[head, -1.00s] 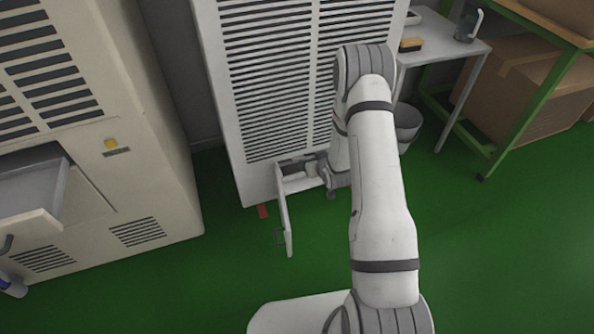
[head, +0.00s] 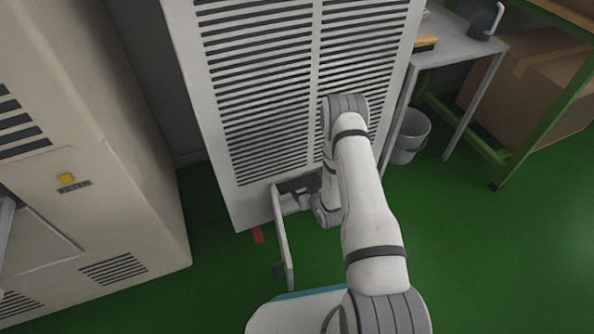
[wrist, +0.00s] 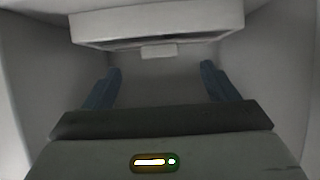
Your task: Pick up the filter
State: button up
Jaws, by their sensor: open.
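A white block (wrist: 160,28) with a dark slot along its lower edge and a small pale tab sits at the top of the wrist view. It looks like the filter, though I cannot be sure. My gripper (wrist: 160,85) is open, its two blue fingers wide apart below the block, with nothing between them. In the head view my gripper (head: 296,198) is at the low opening of the white louvred cabinet (head: 228,105), mostly hidden by my arm and the shadow. The filter cannot be made out in the head view.
The compartment's narrow door (head: 281,236) stands open left of my gripper. Pale walls are close on both sides in the wrist view. A beige cabinet (head: 120,210) stands left, and a grey bucket (head: 408,137) and table (head: 465,45) stand right. Green floor is clear at right.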

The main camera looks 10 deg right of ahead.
aim_at(298, 179)
jog(key=b+x, duration=0.1)
jog(key=x, duration=0.1)
jog(key=b+x, duration=0.2)
jog(key=x, duration=0.1)
jog(key=r+b+x, duration=0.1)
jog(key=x, duration=0.2)
jog(key=shift+w, duration=0.5)
jog(key=shift+c, duration=0.4)
jog(key=c, duration=1.1)
